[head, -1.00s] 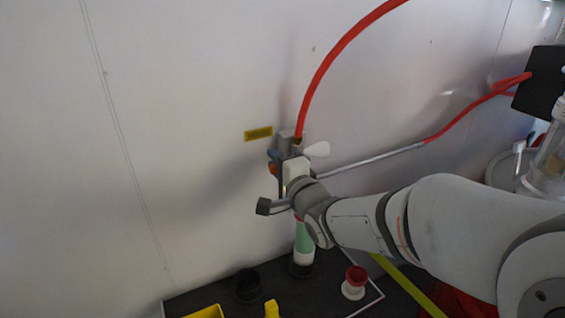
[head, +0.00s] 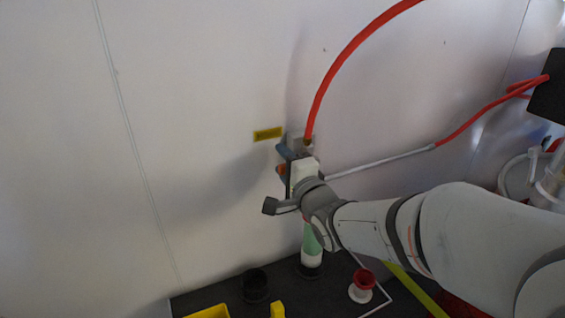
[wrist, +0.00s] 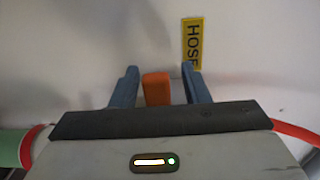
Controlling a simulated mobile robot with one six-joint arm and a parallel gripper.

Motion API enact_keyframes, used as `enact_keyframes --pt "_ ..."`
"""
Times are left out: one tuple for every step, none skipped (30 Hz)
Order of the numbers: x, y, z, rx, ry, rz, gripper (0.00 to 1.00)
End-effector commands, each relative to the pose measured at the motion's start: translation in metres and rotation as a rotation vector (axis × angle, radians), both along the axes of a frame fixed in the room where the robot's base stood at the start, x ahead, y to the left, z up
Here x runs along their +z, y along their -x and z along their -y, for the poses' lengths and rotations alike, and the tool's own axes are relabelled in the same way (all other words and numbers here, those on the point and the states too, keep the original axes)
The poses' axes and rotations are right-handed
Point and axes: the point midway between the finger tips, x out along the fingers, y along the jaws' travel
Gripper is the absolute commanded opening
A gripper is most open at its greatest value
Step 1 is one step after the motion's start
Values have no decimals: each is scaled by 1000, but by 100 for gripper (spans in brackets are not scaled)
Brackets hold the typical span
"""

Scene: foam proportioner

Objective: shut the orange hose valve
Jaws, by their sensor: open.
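The orange valve handle (wrist: 157,89) shows in the wrist view as a small upright block. My gripper (wrist: 160,69) is open, with one blue finger on each side of the handle. A narrow gap shows on both sides, wider on the right. In the head view the gripper (head: 283,158) is at the wall fitting, and only a small orange patch of the handle (head: 281,169) shows beside it. The valve body is mostly hidden behind my wrist. An orange-red hose (head: 334,72) rises from the grey fitting (head: 297,141) on the wall.
A yellow label reading HOSE (wrist: 193,42) is on the wall above the valve. A green and white cylinder (head: 311,243) stands below my wrist. A dark cup (head: 255,284) and a red and white cup (head: 362,286) stand on the dark surface. A pale pipe (head: 385,161) runs right.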

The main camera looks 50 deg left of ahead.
Motion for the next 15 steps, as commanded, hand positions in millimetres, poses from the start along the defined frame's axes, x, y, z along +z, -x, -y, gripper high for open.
enact_keyframes --pt "0 0 0 1 1 0 42" --pt "0 1 1 1 1 0 42" --pt "0 1 2 1 1 0 42" --pt "0 2 4 1 1 1 42" --pt "0 2 7 0 0 1 42" --pt "1 4 12 0 0 1 42" --pt "0 5 16 0 1 1 42" --pt "0 7 21 0 1 1 42" --pt "0 9 28 1 1 1 42" --pt "0 11 33 1 0 1 42" --pt "0 12 38 0 0 1 42" --pt "0 14 45 0 0 1 42" --pt "0 16 50 0 0 1 42" --pt "0 17 54 0 0 1 42" --pt "0 19 59 0 0 0 42"
